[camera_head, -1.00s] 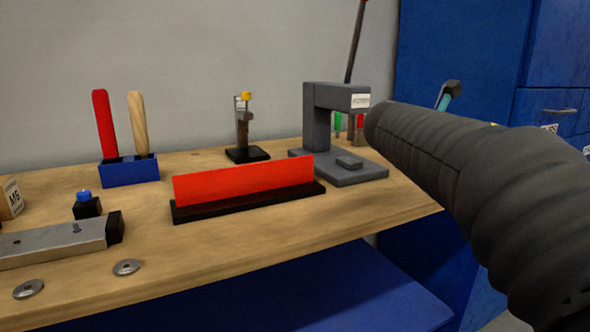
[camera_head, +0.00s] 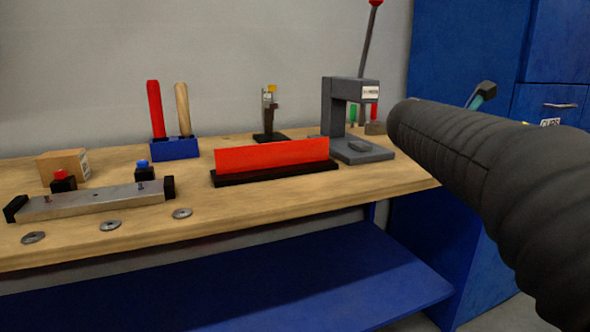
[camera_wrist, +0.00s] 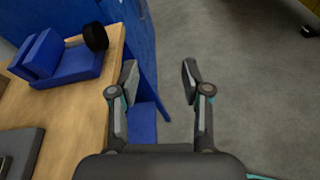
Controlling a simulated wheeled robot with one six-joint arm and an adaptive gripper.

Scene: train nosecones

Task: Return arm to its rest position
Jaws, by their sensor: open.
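My gripper (camera_wrist: 159,82) shows in the wrist view with its two fingers apart and nothing between them. It hangs beyond the edge of the wooden workbench (camera_wrist: 62,125), over grey floor and a blue surface.
The workbench (camera_head: 330,205) holds a red plate on a black base (camera_head: 272,155), a grey press (camera_head: 335,105), a blue tool holder (camera_head: 175,150), a metal bar (camera_head: 95,202) and several washers. Blue cabinets (camera_head: 465,50) stand at the right.

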